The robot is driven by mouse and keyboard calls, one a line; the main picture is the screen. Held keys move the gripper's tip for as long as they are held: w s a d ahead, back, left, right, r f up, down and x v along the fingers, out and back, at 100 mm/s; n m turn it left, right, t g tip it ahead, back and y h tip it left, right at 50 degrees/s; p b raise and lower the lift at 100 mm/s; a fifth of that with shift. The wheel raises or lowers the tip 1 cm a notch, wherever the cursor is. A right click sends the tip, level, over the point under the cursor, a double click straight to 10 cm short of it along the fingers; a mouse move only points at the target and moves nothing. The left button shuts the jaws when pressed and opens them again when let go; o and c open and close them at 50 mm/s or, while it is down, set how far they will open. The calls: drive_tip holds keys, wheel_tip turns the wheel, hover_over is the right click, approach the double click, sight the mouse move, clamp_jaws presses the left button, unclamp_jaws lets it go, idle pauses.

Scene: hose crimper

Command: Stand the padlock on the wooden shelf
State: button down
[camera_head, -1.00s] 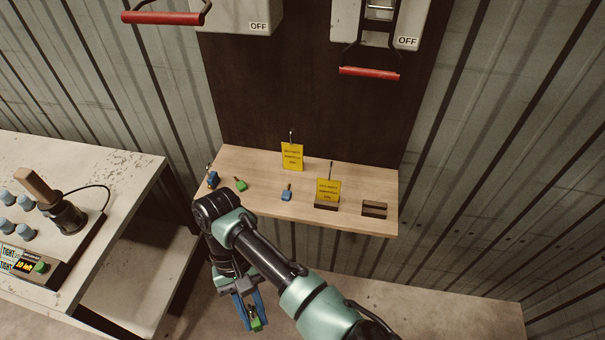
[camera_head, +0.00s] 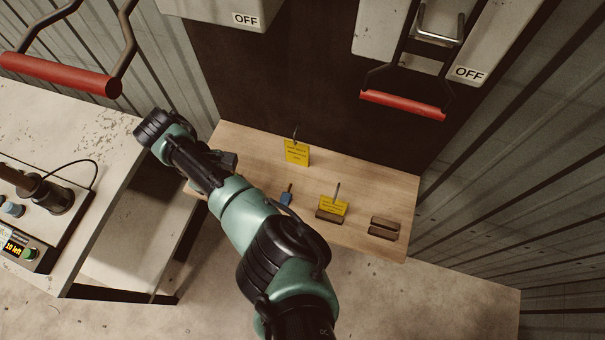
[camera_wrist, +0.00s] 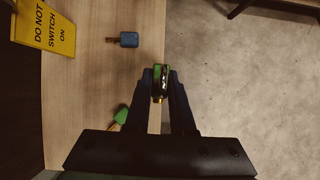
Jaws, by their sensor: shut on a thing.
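In the wrist view, my gripper (camera_wrist: 160,76) is shut on a green padlock (camera_wrist: 160,84) with a shiny metal shackle. The padlock shows at the front edge of the wooden shelf (camera_wrist: 92,85), with the floor to its right. Its height above the shelf is hard to tell. The shelf also shows in the head view (camera_head: 365,180). There my arm hides the padlock, my fingertips and the shelf's left part.
A green-headed key (camera_wrist: 122,115) lies near my left finger. A blue-headed key (camera_head: 286,198) lies mid-shelf. Two yellow tags (camera_head: 297,152) (camera_head: 333,205) and dark blocks (camera_head: 384,228) stand to the right. A worn bench (camera_head: 95,130) is at left. Red-handled levers (camera_head: 403,105) hang above.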

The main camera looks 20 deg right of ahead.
drive_tip(key=n, duration=0.1)
drive_tip(key=w+r+n+t+p, duration=0.1)
drive_tip(key=n, duration=0.1)
drive_tip(key=n+t, duration=0.1)
drive_tip(key=shift+w+a+r+n+h, duration=0.2)
drive_tip(key=shift+r+n+h, duration=0.1)
drive_tip(key=shift+h, duration=0.1)
wheel_tip(320, 180, up, 2)
drive_tip(key=w+d+r+n+t+p, duration=0.1)
drive_tip(key=w+d+n+t+p, duration=0.1)
drive_tip(key=n+t, duration=0.35)
drive_tip(key=n, duration=0.4)
approach(263, 188)
drive_tip(key=shift+g+y, duration=0.3)
drive_tip(key=shift+g, duration=0.15)
drive_tip(key=shift+w+d+r+p+x, duration=0.1)
drive_tip(key=shift+w+p+x, duration=0.05)
drive_tip(key=shift+x, duration=0.8)
drive_tip(key=shift+w+d+r+p+x, duration=0.1)
drive_tip(key=shift+w+x, duration=0.1)
drive_tip(key=shift+x, duration=0.8)
drive_tip(key=shift+w+d+r+p+x, duration=0.1)
drive_tip(key=shift+w+p+x, duration=0.05)
drive_tip(key=shift+x, duration=0.8)
drive_tip(key=shift+f, duration=0.2)
drive_tip(key=c, duration=0.8)
unclamp_jaws()
drive_tip(key=shift+o, duration=0.2)
drive_tip(key=shift+r, duration=0.1)
